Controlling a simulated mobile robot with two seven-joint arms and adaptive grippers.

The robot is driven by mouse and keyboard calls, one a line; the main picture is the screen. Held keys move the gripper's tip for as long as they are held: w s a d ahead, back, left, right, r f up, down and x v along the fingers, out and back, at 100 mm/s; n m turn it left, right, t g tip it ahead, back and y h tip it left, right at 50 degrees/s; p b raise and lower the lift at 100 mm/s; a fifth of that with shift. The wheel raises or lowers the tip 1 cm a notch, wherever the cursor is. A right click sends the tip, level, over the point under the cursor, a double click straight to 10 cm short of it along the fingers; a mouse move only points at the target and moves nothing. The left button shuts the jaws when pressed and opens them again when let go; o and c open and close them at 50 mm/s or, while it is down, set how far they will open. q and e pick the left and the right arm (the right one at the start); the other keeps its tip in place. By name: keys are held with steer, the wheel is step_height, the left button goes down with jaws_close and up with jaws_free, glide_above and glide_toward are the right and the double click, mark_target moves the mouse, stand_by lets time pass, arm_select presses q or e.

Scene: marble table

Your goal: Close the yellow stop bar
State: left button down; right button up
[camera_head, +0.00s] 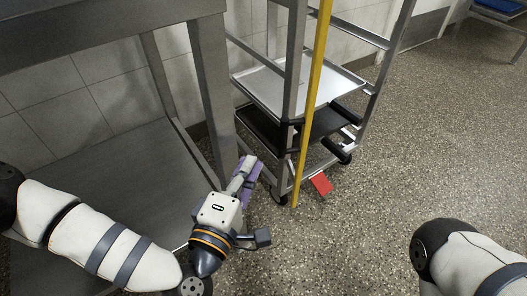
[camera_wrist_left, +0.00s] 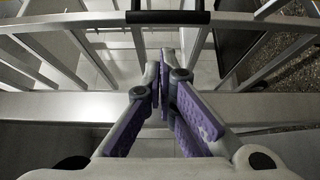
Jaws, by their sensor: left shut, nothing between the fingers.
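The yellow stop bar (camera_head: 314,100) is a long, thin bar that runs nearly upright along the metal rack (camera_head: 292,75) in the head view. Its lower end is near the rack's lower frame, above the floor. The head view does not clearly show how it is hinged. My left gripper (camera_head: 250,169), with purple pads, is shut and empty, left of the bar's lower end and apart from it. In the left wrist view the purple fingers (camera_wrist_left: 165,82) are together, and the yellow bar does not show. My right arm enters at the lower right, but its gripper is out of view.
The rack holds a metal tray (camera_head: 290,88) and a dark tray (camera_head: 262,130). A red pedal-like piece (camera_head: 321,184) is near a wheel (camera_head: 337,151). A steel table (camera_head: 70,45) with a lower shelf (camera_head: 95,180) stands left. Speckled floor is open to the right.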

arm_select(q)
steer(key=b+x, duration=0.2)
steer(key=x, duration=0.7)
arm_select(e)
steer(key=shift+s+d+f+g, duration=0.1)
steer(key=shift+s+f+g, duration=0.2)
steer(key=shift+s+f, duration=0.5)
arm_select(q)
steer(key=shift+s+f, duration=0.1)
steer(key=shift+f, duration=0.05)
arm_select(e)
steer(key=shift+w+f, duration=0.1)
steer(key=shift+w, duration=0.05)
